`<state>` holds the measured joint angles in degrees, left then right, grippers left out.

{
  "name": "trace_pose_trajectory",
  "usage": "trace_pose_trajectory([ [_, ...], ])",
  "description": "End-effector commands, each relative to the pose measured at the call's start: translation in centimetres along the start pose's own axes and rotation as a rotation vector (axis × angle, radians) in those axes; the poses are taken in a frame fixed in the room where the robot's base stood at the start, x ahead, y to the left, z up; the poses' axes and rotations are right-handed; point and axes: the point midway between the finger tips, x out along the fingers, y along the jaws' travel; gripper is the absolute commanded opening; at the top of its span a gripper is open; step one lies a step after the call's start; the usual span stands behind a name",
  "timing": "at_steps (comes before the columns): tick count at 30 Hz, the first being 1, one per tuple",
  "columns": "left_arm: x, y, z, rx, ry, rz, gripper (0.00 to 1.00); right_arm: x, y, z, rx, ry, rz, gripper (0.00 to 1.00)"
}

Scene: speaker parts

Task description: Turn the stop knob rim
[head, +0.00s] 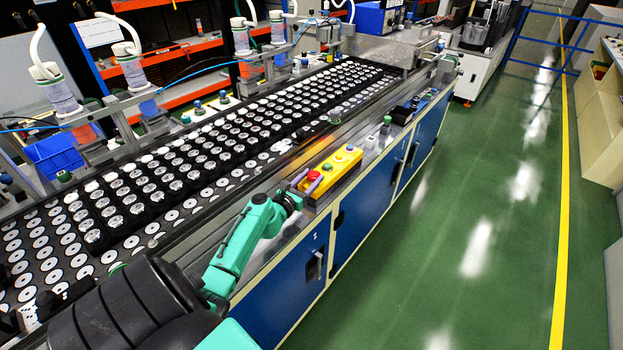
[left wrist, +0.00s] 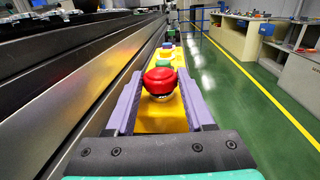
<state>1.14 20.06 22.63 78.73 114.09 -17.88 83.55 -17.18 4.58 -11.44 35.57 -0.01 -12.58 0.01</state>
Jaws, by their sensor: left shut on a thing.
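The red stop knob (head: 314,176) sits on the near end of a yellow control box (head: 327,177) at the edge of the conveyor bench. In the left wrist view the red knob (left wrist: 160,79) is in the middle, round and upright, with a pale ring below it. My left gripper (head: 307,181) reaches in from the left, and its two purple fingers (left wrist: 160,85) lie one on each side of the knob. It is shut on the knob's rim. The exact contact points are hard to see. My right gripper is not in view.
More buttons, one green (left wrist: 165,63), sit farther along the yellow box. The conveyor (head: 215,190) with rows of speaker parts runs to the left. Blue cabinets (head: 357,208) stand below the bench edge. The green floor (head: 440,250) on the right is clear.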

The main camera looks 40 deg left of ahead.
Motion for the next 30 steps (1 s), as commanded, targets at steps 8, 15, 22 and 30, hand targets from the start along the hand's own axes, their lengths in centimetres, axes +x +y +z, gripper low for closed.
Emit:
trace_pose_trajectory([
  [8, 0.1, 0.2, -0.2, 0.001, -0.002, -0.134, 0.0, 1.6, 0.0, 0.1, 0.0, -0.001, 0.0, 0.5],
  [15, 0.1, 0.2, -0.1, -0.001, -0.001, -0.177, 0.0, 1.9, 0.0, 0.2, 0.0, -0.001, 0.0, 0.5],
  [22, 0.1, 0.2, -0.1, -0.001, -0.001, -0.179, 0.0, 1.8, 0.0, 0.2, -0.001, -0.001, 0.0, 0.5],
  [30, 0.1, 0.2, -0.1, -0.001, -0.001, -0.178, 0.84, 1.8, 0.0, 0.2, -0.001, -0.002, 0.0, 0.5],
])
